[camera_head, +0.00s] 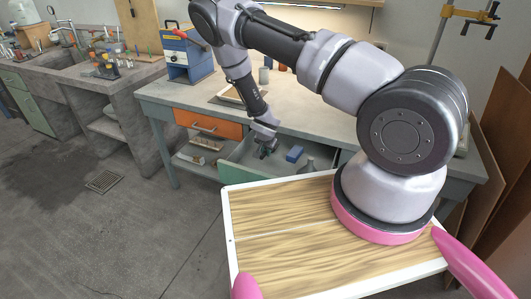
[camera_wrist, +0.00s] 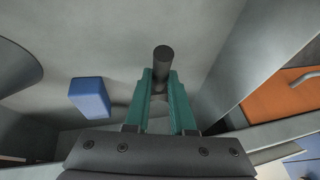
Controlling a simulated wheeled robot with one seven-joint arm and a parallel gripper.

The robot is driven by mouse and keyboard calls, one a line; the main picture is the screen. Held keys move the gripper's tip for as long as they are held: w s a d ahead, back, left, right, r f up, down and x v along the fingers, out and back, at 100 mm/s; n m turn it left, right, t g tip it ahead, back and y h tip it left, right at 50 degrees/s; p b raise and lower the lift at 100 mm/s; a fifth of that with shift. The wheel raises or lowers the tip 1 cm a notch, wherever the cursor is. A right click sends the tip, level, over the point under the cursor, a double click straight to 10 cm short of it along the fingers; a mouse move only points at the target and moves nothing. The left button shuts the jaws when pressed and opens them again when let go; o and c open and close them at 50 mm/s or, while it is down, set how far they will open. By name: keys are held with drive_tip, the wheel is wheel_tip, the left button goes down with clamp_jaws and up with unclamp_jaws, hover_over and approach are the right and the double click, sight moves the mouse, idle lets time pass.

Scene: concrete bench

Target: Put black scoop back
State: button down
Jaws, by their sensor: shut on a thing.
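My gripper (camera_head: 264,151) is lowered into the open green-fronted drawer (camera_head: 240,181) of the bench. In the wrist view its teal fingers (camera_wrist: 160,88) are closed on a dark cylindrical piece, seemingly the black scoop (camera_wrist: 163,57). One round end of it shows between and beyond the fingertips; the rest is hidden. I cannot tell whether it touches the drawer floor.
A blue block (camera_head: 294,153) lies in the drawer, also in the wrist view (camera_wrist: 90,97). A grey bottle-like object (camera_head: 309,166) stands near it. A closed orange drawer (camera_head: 208,125) is to the left. A blue machine (camera_head: 187,54) stands on the bench.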

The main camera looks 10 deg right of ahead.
drive_tip(key=shift+f, duration=0.2)
drive_tip(key=c, duration=0.8)
unclamp_jaws()
drive_tip(key=shift+o, duration=0.2)
drive_tip(key=s+d+r+y, duration=0.1)
drive_tip(key=s+r, duration=0.2)
drive_tip(key=r, duration=1.1)
drive_tip(key=s+d+r, duration=0.1)
drive_tip(key=s+r, duration=0.1)
drive_tip(key=r, duration=1.2)
drive_tip(key=s+d+r+y, duration=0.1)
drive_tip(key=s+r, duration=0.2)
drive_tip(key=r, duration=1.2)
drive_tip(key=s+d+r+n+t+y, duration=0.1)
drive_tip(key=s+d+r+n+t, duration=0.1)
drive_tip(key=s+r, duration=1.6)
drive_tip(key=s+d+n, duration=0.1)
drive_tip(key=s+n, duration=0.1)
drive_tip(key=s, duration=0.1)
drive_tip(key=shift+s+r, duration=0.35)
